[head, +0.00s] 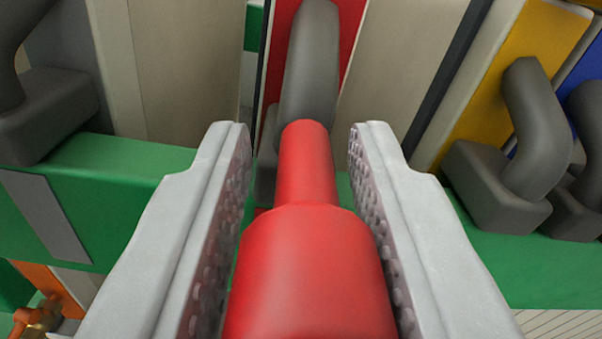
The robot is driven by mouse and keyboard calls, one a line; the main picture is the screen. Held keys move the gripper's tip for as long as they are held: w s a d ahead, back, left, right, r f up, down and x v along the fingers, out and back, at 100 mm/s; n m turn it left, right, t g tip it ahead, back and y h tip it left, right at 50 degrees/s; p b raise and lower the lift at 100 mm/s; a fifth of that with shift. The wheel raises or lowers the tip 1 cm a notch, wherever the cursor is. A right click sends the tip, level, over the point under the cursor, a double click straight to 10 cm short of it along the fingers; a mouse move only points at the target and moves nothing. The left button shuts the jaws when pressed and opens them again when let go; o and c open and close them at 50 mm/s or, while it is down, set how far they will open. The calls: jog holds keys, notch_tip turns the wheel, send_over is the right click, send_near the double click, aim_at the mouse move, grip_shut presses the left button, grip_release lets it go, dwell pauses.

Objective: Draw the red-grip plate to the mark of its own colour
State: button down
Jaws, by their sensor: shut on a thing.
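A red grip (310,270), thick near me and narrower farther on, lies between the two pale fingers of my gripper (303,145). My gripper is shut on this red grip. A dark grey curved piece (312,60) rises just beyond its far end. Behind that piece is an upright red strip (284,25); I cannot tell whether it is the mark or part of the plate. The plate's outline is hidden behind the grip and fingers.
A green beam (130,170) crosses on both sides of my gripper. Grey bent handles stand close by at left (45,110) and right (535,120). Yellow (525,45) and blue (585,70) strips are at right. A brass fitting (35,318) is at lower left.

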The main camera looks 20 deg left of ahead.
jog(key=c, duration=1.2)
grip_release()
jog(key=shift+o, duration=0.2)
jog(key=v, duration=1.7)
jog(key=shift+s, duration=0.2)
jog(key=shift+d, duration=0.1)
